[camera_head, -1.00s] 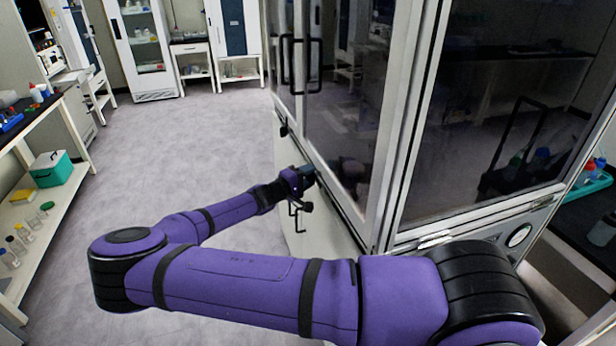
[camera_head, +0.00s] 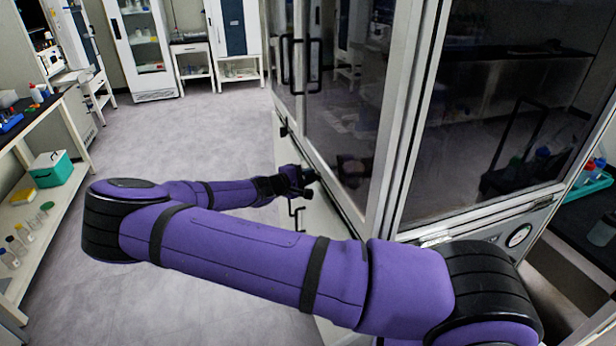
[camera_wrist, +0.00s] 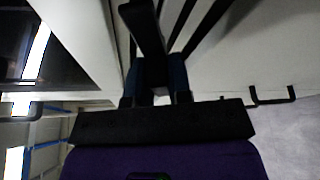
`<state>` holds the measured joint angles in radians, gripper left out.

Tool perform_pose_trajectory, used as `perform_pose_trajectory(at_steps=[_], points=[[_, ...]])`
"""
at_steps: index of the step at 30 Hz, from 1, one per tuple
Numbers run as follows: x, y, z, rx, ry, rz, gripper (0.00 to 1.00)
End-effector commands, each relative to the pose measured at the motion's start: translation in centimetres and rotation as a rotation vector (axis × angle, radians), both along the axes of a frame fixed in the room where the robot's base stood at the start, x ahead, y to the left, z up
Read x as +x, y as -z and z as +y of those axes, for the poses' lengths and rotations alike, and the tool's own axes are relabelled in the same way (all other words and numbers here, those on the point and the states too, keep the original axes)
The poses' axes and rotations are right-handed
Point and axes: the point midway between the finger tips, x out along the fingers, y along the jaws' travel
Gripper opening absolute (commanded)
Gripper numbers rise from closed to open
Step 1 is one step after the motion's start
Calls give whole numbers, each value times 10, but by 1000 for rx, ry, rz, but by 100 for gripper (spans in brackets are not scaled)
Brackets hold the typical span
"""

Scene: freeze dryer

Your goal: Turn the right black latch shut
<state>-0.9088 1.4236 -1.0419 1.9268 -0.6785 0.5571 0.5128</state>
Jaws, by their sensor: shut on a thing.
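My gripper (camera_head: 306,181) is at the side face of the big glass-fronted freeze dryer, just below the glass door's lower edge. In the wrist view, my gripper (camera_wrist: 161,78) has its two dark blue fingers around the black latch (camera_wrist: 142,24), and it is shut on it. The latch reaches out beyond the fingertips, close to the white panel, and tilts slightly. In the head view the gripper mostly hides this latch. Another black latch (camera_head: 283,130) sits farther back along the same edge.
The glass door (camera_head: 340,120) with a black handle (camera_head: 300,66) stands above the gripper. A black bracket handle (camera_head: 297,214) is on the white lower panel just below. A shelf bench (camera_head: 65,140) with a teal box (camera_head: 50,168) is at left. The grey floor between is clear.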

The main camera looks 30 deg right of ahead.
Motion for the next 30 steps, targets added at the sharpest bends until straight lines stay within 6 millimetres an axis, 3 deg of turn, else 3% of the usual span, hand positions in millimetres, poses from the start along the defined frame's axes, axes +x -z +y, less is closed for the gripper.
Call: perform_pose_trajectory(at_steps=[30], points=[[0,0,0,190,0,923,0]])
